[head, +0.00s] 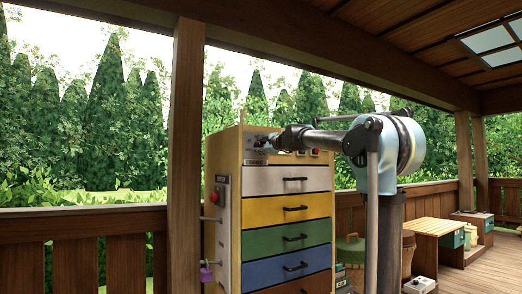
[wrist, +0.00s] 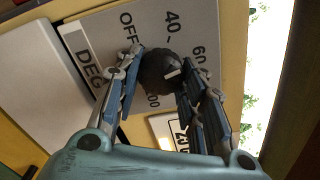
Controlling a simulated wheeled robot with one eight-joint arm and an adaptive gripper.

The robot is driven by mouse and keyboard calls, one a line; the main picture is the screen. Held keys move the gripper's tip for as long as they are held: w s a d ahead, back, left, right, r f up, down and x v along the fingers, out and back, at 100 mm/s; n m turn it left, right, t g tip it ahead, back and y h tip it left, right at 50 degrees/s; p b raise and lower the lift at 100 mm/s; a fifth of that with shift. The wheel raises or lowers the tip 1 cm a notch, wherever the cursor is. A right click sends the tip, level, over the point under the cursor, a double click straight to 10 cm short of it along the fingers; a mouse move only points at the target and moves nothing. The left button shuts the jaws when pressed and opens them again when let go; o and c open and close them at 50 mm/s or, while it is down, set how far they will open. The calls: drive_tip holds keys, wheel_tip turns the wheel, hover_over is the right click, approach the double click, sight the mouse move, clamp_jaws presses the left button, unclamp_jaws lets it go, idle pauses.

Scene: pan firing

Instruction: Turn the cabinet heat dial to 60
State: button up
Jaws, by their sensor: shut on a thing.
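The heat dial (wrist: 157,68) is a dark round knob on a grey plate (wrist: 95,40) marked OFF, 40, 60 and DEG. A short white mark on the knob points right, roughly toward the 60 label (wrist: 198,66); its exact alignment is unclear, as a finger covers part of the scale. My gripper (wrist: 160,76) has one finger on each side of the knob and is shut on it. In the head view my gripper (head: 264,141) is at the top front of the yellow cabinet (head: 226,160), hiding the dial.
Below the dial are grey, yellow, green and blue drawers (head: 290,271) with dark handles, all closed. A red knob (head: 214,197) and purple padlock (head: 206,273) are on the cabinet's side. A wooden post (head: 186,130) stands to its left. A bench (head: 440,228) is at the right.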

drive_tip(key=shift+f+m, duration=0.1)
drive_tip(key=shift+m, duration=1.5)
drive_tip(key=o, duration=1)
drive_tip(key=shift+o, duration=0.2)
drive_tip(key=v, duration=1.1)
drive_tip(key=shift+s+d, duration=0.25)
drive_tip(key=shift+d, duration=0.1)
